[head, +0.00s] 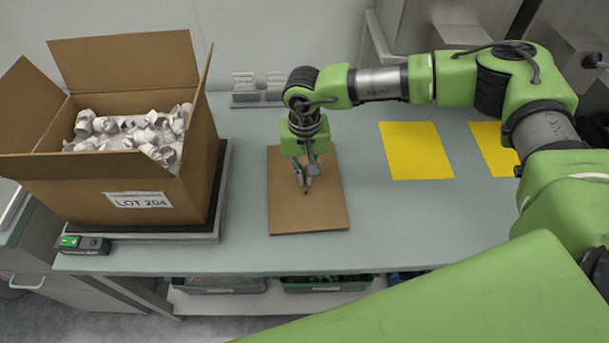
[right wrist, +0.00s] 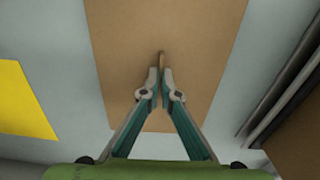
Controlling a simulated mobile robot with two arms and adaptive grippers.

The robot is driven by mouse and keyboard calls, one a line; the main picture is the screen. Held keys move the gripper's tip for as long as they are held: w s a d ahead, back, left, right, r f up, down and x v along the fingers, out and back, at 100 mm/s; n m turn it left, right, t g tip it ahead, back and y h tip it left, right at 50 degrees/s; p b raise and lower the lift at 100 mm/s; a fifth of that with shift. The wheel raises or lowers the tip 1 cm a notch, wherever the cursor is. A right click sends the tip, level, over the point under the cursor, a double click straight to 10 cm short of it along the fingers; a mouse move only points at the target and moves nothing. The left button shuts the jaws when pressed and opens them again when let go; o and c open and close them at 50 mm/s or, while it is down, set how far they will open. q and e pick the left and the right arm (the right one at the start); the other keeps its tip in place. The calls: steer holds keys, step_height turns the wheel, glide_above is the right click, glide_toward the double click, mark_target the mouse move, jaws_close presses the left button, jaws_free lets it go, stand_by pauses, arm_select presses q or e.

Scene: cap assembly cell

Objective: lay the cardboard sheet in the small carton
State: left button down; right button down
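The brown cardboard sheet (head: 325,205) lies flat, or nearly so, over the middle of the table. It fills the middle of the right wrist view (right wrist: 205,45). My right gripper (head: 306,188) points down over the sheet. In the right wrist view its fingertips (right wrist: 161,76) are close together on a small upright brown tab at the sheet's middle. Whether the sheet still rests on the table is hard to tell. The open carton (head: 60,190), labelled LOT 204, stands at the left, filled with white pipe-like pieces (head: 125,130). My left gripper is not in view.
The carton stands on a scale-like platform (head: 218,190) with its flaps up. Two yellow sheets (head: 415,150) (head: 492,145) lie on the right of the table (head: 385,215). A small grey rack (head: 258,90) stands at the back. Bins (head: 325,284) sit on the shelf below.

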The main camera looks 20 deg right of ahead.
steer(key=shift+r+p, duration=1.55)
steer(key=shift+r, duration=1.95)
